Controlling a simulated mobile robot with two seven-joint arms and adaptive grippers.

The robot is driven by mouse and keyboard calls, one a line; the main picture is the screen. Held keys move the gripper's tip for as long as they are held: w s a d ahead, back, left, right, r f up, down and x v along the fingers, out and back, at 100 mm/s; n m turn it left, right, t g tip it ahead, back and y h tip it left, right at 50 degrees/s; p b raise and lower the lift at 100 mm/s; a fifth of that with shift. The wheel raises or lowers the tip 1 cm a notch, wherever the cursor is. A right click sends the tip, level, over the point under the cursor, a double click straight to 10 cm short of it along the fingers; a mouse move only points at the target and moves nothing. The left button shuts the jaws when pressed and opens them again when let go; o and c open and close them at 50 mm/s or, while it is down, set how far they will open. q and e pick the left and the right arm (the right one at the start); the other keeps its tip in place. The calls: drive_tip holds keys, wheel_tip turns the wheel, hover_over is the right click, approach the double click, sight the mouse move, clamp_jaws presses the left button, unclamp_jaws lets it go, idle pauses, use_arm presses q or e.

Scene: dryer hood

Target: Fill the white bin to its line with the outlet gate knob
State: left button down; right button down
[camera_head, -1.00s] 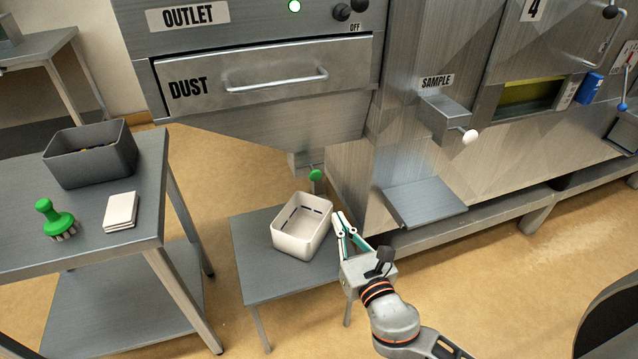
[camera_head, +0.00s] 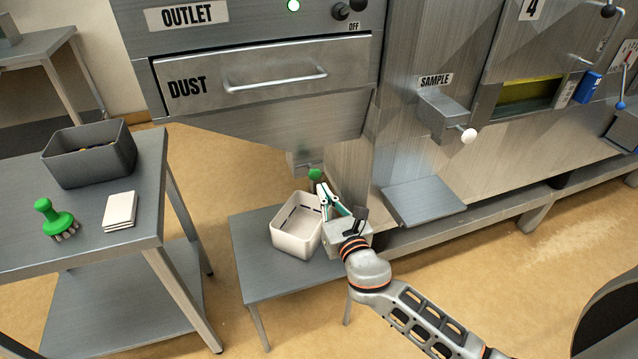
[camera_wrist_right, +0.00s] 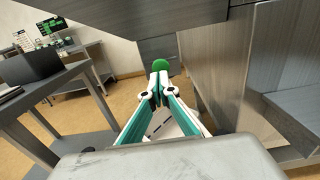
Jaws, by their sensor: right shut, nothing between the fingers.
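The white bin (camera_head: 292,238) stands upright on a low grey stand beneath the outlet, and its inside looks empty, with a dark dashed line on the inner walls. The green outlet gate knob (camera_head: 314,174) is just above and behind the bin. My right gripper (camera_head: 323,190) is shut and empty over the bin's right side, its tips close below the knob. In the right wrist view the knob (camera_wrist_right: 160,64) shows just beyond the shut fingertips (camera_wrist_right: 158,82); I cannot tell whether they touch it. My left gripper is not in view.
The low stand (camera_head: 262,283) has bare room in front of the bin. A grey table (camera_head: 95,250) at left holds a dark bin (camera_head: 92,165), a green-handled brush (camera_head: 54,217) and white cards (camera_head: 120,210). The sample spout (camera_head: 440,115) and a grey ledge (camera_head: 424,202) are at right.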

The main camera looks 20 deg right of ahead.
sight(315, 175)
drive_tip(key=shift+w, duration=2.1)
drive_tip(key=w, duration=0.3)
drive_tip(key=shift+w+a, duration=0.1)
drive_tip(key=shift+w, duration=0.15)
drive_tip(key=shift+r, duration=0.2)
idle(0.6)
drive_tip(key=shift+f, duration=0.15)
idle(4.4)
